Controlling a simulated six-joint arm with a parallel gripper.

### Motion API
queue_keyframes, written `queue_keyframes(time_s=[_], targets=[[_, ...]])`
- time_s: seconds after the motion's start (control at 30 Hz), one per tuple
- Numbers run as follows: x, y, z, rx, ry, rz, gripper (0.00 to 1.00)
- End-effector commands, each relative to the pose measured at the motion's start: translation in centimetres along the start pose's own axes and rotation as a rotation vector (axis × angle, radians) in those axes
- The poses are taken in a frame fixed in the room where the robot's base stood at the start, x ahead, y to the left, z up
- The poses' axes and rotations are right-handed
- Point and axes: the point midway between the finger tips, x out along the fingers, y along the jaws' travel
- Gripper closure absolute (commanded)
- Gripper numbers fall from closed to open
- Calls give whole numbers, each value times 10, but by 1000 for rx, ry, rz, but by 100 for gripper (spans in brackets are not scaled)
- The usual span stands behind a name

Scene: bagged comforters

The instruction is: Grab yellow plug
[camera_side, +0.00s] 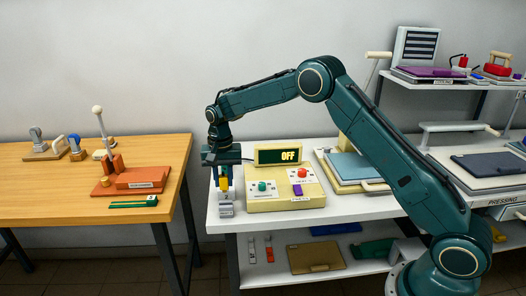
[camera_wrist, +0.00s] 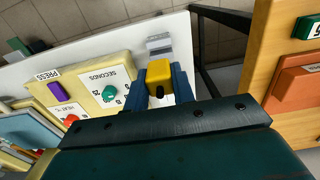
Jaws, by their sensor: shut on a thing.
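The yellow plug (camera_side: 224,184) is between the blue fingers of my gripper (camera_side: 223,178) in the side view, at the left end of the white table. In the wrist view the yellow plug (camera_wrist: 159,74) shows between the two blue fingertips of my gripper (camera_wrist: 160,84), and a dark slot shows on its near side. My gripper is shut on it. A light grey block (camera_side: 226,205) is right below the plug. I cannot tell whether the plug touches the block.
A cream control box (camera_side: 290,203) with knobs and an "OFF" display (camera_side: 278,155) stands close to the right of my gripper. A wooden table (camera_side: 60,205) with an orange clamp fixture (camera_side: 135,182) is at the left, across a gap. Presses and pads fill the right side.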

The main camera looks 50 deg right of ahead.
Motion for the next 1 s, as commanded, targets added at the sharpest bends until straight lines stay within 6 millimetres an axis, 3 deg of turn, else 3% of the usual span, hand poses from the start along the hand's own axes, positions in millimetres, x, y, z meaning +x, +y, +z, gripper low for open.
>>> queue_keyframes(time_s=[0.2,0.5,0.73,1.0], targets=[[-50,-1,-1,0,4,-4,97],[-109,-1,-1,0,3,-2,97],[-134,0,0,0,1,-1,97],[-141,0,0,0,0,1,97]])
